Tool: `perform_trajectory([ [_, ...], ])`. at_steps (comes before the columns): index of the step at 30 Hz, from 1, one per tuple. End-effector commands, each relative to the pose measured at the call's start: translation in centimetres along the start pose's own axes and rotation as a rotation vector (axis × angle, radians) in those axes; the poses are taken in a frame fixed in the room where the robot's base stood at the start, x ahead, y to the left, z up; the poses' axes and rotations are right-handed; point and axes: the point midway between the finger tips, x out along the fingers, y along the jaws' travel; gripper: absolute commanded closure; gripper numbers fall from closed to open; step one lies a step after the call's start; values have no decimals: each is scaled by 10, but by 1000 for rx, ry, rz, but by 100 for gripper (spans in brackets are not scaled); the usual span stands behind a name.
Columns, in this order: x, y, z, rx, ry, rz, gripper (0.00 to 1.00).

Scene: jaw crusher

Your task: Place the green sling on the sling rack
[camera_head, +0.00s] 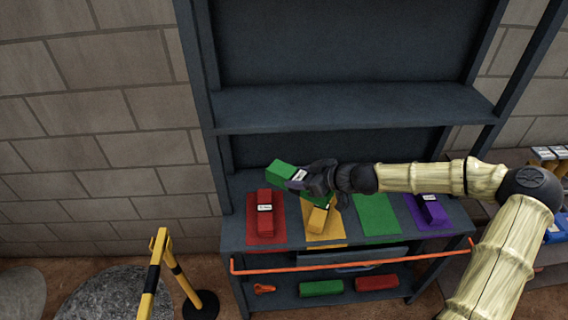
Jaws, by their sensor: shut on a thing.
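The sling rack (228,235) is a dark blue-grey shelf unit against the wall. Its middle shelf bears red, yellow, green and purple mats. My gripper (304,179) is shut on the green sling (281,170), a green bundle with a white label. It is held above the shelf, over the area between the red and yellow mats. The gripper hides part of it. The green mat (376,216) is bare, to the right of my gripper. The red sling (265,200), yellow sling (318,219) and purple sling (433,211) lie on their own mats.
An orange-red bar (350,263) runs across the rack's front below the mats. The lower shelf holds a green bundle (321,288), a red bundle (376,283) and a small orange item (264,289). A yellow-black barrier (155,270) stands at left. An upper shelf (350,105) overhangs behind.

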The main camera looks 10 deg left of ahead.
Motion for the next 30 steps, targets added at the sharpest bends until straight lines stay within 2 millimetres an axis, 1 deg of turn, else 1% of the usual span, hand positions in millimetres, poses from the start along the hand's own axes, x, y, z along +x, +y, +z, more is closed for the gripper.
perform_trajectory([
  [1, -1, 6, 17, 30, 4, 37, 88],
  [3, -3, 17, 39, 67, 4, 105, 88],
  [9, -13, 45, 101, 181, -1, 329, 88],
  [15, -27, 60, 150, 289, -3, 540, 88],
  [20, -44, 62, 183, 371, -4, 694, 88],
  [24, -66, 60, 209, 448, -3, 833, 88],
  [27, -83, 56, 223, 500, -3, 922, 88],
  [30, -98, 54, 232, 536, -1, 988, 88],
])
